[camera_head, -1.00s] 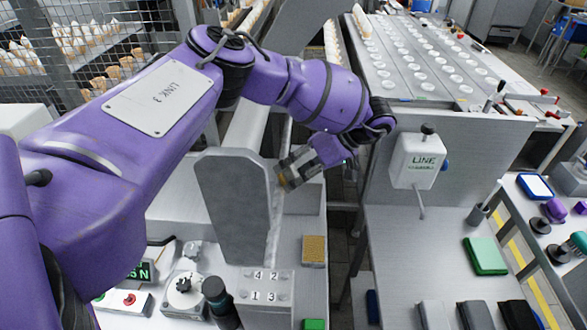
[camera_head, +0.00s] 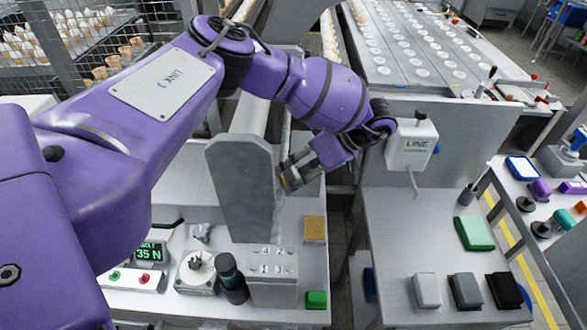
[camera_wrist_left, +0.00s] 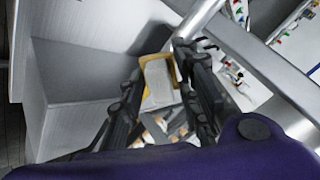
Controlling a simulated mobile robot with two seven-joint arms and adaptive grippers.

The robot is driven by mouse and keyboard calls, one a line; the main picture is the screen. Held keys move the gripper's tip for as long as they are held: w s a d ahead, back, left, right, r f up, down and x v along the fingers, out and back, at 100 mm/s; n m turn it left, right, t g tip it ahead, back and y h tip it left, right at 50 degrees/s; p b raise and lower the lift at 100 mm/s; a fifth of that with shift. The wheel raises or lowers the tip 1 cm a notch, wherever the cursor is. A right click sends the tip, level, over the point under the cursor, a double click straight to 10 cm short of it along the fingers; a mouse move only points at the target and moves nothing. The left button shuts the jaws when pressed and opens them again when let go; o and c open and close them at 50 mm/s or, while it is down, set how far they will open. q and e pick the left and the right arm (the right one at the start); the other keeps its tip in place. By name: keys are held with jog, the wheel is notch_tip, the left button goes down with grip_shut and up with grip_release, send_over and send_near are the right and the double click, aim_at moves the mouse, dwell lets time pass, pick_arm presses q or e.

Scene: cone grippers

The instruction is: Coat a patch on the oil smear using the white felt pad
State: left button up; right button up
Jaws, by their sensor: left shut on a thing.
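My left gripper (camera_head: 290,178) is at the right edge of the upright grey panel (camera_head: 238,190), its fingers pointing toward the panel. It is shut on a small pad whose yellowish edge (camera_head: 283,182) shows at the fingertips. In the left wrist view the pad (camera_wrist_left: 158,80) has a pale, whitish face and a yellow border, between the two dark fingers (camera_wrist_left: 163,85). I take it for the white felt pad. Whether it touches the panel cannot be told. I can make out no oil smear; the panel's far face is hidden. My right gripper is out of view.
A force display (camera_head: 150,252) reads about 35 N beside a round dial device (camera_head: 197,272). A brown pad (camera_head: 315,229) and a green block (camera_head: 316,299) lie near the panel.

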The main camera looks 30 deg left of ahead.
pick_arm(q)
jog(key=shift+s+f, duration=0.2)
